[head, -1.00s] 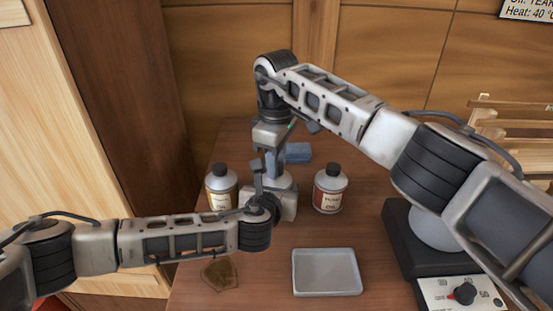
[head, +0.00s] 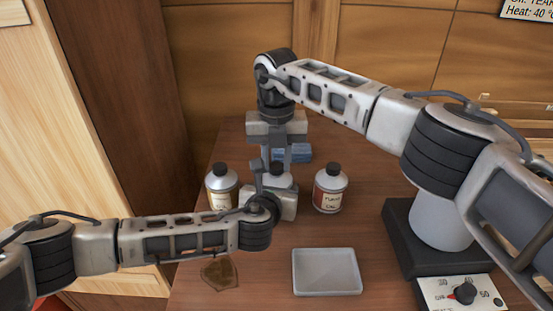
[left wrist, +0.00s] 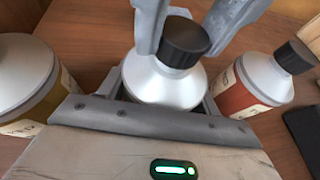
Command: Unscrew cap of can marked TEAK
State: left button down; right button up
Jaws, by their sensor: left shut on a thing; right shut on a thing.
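A silver-topped can (left wrist: 160,86) with a black cap (left wrist: 184,44) stands between the other two cans in the left wrist view. In the head view its cap (head: 277,167) shows, but most of its body and its label are hidden. My left gripper (head: 284,203) is shut around this can's body. My right gripper (head: 277,160) comes down from above and is shut on the cap; its grey fingers flank the cap in the left wrist view. Whether the cap is loose on its neck cannot be told. I cannot read TEAK on any can.
A yellow-labelled can (head: 221,188) stands left and a red-labelled can (head: 330,189) right. A grey tray (head: 327,272) lies in front.

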jog(key=n, duration=0.7)
jog(key=shift+n, duration=0.4)
jog(key=n, duration=1.4)
jog(key=shift+n, duration=0.4)
jog(key=n, duration=0.8)
jog(key=shift+r, duration=0.1)
jog(key=shift+r, duration=0.15)
jog(key=shift+r, duration=0.95)
